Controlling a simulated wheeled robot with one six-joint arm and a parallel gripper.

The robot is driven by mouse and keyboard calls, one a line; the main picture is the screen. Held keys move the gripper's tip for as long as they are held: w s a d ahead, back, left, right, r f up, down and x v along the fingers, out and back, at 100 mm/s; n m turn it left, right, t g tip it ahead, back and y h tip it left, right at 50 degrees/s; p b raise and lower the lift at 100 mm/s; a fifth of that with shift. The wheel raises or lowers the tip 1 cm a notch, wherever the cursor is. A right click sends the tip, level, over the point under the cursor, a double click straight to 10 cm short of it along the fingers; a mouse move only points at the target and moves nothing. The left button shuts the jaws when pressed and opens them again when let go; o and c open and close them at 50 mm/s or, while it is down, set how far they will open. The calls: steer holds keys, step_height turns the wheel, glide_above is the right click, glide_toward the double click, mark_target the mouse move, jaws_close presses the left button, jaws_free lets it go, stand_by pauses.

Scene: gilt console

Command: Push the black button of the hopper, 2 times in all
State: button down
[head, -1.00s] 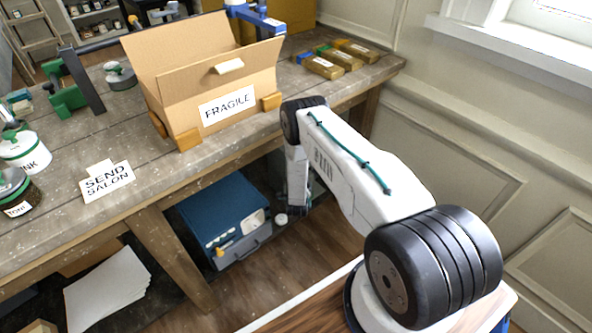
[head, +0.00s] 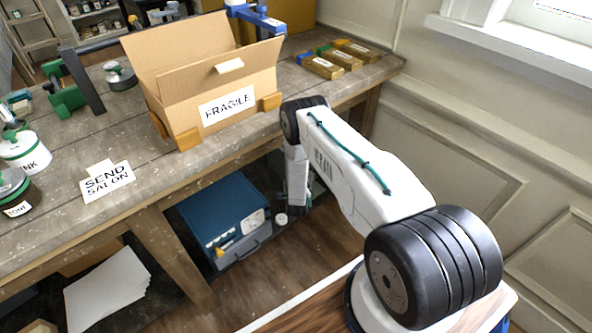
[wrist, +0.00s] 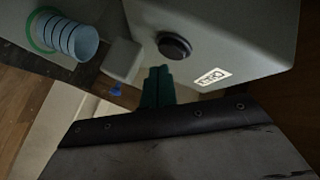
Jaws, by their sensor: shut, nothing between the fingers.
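In the wrist view, the hopper (wrist: 235,40) is a grey box with a round black button (wrist: 174,46) on the face toward me and a small white label (wrist: 212,77). My gripper (wrist: 158,72) shows as two dark green fingers, shut together and empty. In the head view my arm hangs down in front of the bench, and the fingers cannot be made out. I cannot identify the hopper there.
The wrist view shows a pale block (wrist: 122,60) and ringed cups (wrist: 75,38) beside the hopper. In the head view, a blue cabinet (head: 225,215) stands under the bench (head: 150,185). An open cardboard box (head: 205,85) marked FRAGILE stands on top.

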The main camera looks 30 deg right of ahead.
steer(key=shift+w, duration=0.2)
stand_by(0.5)
steer(key=shift+w, duration=0.2)
steer(key=shift+w+a, duration=0.1)
steer(key=shift+w, duration=0.25)
stand_by(0.6)
stand_by(0.3)
steer(key=shift+s, duration=0.75)
steer(key=shift+s+d, duration=0.25)
steer(key=shift+s, duration=1)
steer(key=shift+s+d, duration=0.25)
steer(key=shift+s, duration=0.95)
stand_by(0.6)
